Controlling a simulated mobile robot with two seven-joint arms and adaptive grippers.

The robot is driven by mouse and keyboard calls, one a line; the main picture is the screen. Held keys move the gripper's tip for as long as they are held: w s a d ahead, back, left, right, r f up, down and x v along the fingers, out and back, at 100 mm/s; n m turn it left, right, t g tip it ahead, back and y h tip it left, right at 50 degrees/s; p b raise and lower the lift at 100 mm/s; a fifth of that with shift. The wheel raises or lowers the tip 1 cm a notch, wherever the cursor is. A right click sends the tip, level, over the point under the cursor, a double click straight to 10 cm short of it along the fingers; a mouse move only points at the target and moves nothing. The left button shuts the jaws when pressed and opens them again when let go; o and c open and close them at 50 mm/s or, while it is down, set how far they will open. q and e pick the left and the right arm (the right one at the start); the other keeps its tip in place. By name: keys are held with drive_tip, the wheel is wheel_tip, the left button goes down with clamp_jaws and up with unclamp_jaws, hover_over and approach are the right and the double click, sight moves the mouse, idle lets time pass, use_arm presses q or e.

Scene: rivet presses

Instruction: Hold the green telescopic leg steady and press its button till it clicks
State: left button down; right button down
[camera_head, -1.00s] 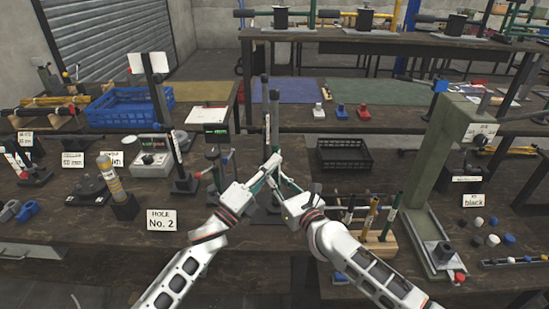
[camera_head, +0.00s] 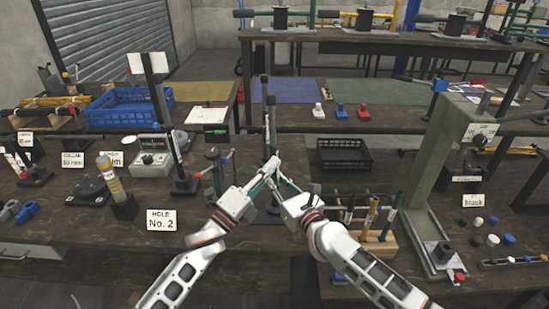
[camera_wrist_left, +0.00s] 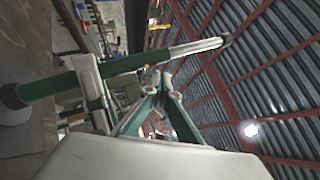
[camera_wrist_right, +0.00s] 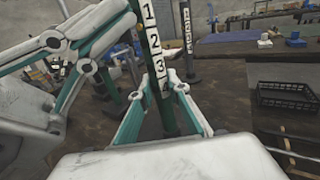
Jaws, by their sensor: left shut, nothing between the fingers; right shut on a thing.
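The green telescopic leg (camera_wrist_right: 152,42) stands upright on the bench in the right wrist view, with a white number scale on its side. In the left wrist view the leg (camera_wrist_left: 128,63) runs across the picture, with a silver inner tube at one end. My right gripper (camera_head: 284,183) is shut around the leg; its fingers (camera_wrist_right: 165,90) sit on either side of it. My left gripper (camera_head: 264,178) is shut and empty. Its tips (camera_wrist_left: 158,80) are close beside the leg, higher up than the right gripper. I cannot make out the button or tell whether the tips touch it.
A black basket (camera_head: 343,155) stands to the right behind the leg. A wooden rack (camera_head: 376,244) of tools is right of my right gripper. A green press (camera_head: 425,190) stands further right. The "HOLE No. 2" sign (camera_head: 162,220) and a post stand left.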

use_arm(q)
drive_tip(key=shift+s, duration=0.4)
use_arm(e)
drive_tip(key=shift+f, duration=0.25)
drive_tip(key=shift+d, duration=0.1)
use_arm(q)
drive_tip(key=s, duration=0.5)
drive_tip(key=shift+r, duration=0.15)
use_arm(e)
drive_tip(key=shift+r, duration=0.1)
drive_tip(key=c, duration=1.8)
unclamp_jaws()
drive_tip(key=shift+w, duration=0.1)
drive_tip(key=shift+c, duration=0.2)
drive_tip(key=shift+r, duration=0.1)
use_arm(q)
drive_tip(key=shift+a, duration=0.1)
